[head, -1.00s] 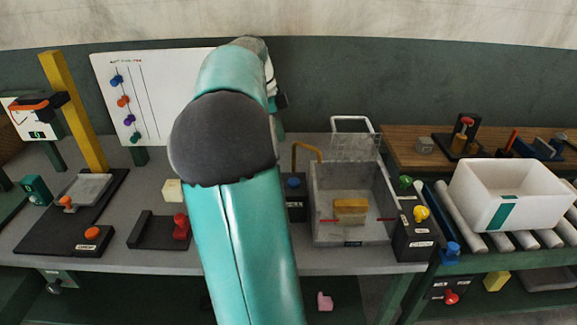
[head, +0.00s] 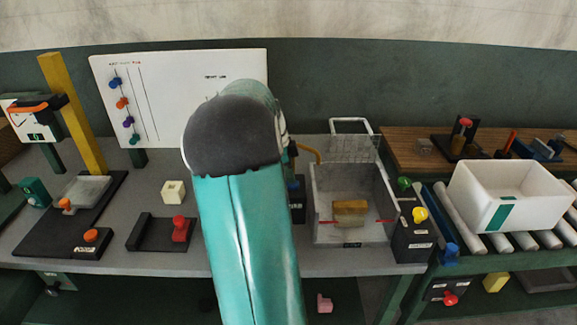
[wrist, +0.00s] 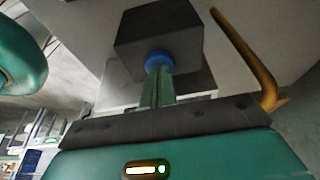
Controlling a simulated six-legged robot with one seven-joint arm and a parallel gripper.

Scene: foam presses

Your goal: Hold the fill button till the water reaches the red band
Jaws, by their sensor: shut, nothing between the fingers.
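The clear-walled tank (head: 376,187) stands on the grey bench, right of my arm. Red marks (head: 325,221) show on its sides, about level with a tan block (head: 350,213) inside; I cannot clearly make out the water surface. The dark button box (head: 298,207) stands just left of the tank, partly behind my arm. Its blue button (wrist: 158,60) shows in the wrist view. My gripper (wrist: 158,75) is shut and empty, its fingertips at the blue button; I cannot tell whether it is pressed in. The head view hides the gripper behind my arm.
A yellow pipe (wrist: 245,60) curves beside the button box. A dark box with green and yellow knobs (head: 414,240) stands right of the tank. A red-knobbed fixture (head: 160,232) and a pale cube (head: 173,192) are left of my arm.

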